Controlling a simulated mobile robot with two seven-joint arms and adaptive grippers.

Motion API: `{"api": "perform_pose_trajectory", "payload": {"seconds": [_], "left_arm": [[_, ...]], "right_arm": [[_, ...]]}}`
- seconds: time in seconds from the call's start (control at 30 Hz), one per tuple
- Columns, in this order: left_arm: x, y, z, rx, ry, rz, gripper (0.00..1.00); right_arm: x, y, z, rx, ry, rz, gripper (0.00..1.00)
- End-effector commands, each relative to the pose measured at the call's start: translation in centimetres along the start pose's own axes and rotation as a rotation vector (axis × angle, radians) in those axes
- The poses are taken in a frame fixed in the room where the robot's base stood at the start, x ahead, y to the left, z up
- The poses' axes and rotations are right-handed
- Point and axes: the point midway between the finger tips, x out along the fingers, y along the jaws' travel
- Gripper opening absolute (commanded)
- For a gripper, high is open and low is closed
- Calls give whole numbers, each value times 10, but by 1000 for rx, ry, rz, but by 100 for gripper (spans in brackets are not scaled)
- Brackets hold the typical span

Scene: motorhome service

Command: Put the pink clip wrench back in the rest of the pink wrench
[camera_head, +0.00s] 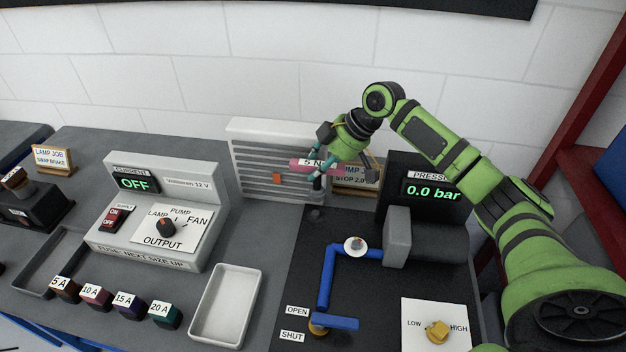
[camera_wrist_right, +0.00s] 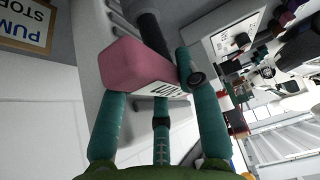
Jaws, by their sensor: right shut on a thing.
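The pink clip wrench (camera_head: 303,163), with a white label reading "5 N", is held in my right gripper (camera_head: 322,168) in front of the grey slatted panel. In the right wrist view, the teal fingers of my right gripper (camera_wrist_right: 155,88) close around the wrench's pink block (camera_wrist_right: 130,66); a dark shaft runs beyond it. The wrench appears raised above the bench. I cannot make out the rest of the pink wrench in either view. My left gripper is not in view.
The slatted panel (camera_head: 262,150) stands close behind the wrench, with a small orange part on it. A sign (camera_head: 352,187) is partly hidden behind my gripper. A pressure display (camera_head: 432,191) stands right. Blue pipe (camera_head: 325,280) and an empty white tray (camera_head: 226,307) lie nearer.

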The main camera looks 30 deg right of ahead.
Motion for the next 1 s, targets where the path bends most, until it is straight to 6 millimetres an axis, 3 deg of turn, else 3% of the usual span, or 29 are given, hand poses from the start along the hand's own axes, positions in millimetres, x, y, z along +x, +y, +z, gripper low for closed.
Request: {"api": "perform_pose_trajectory", "payload": {"seconds": [0.4, 0.73, 1.0], "left_arm": [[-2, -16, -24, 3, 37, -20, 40], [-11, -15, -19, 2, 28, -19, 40], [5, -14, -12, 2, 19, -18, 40]], "right_arm": [[-2, 9, 0, 2, 1, 9, 0], [-4, 9, -1, 2, 1, 9, 0], [19, 9, 14, 3, 1, 8, 0]]}}
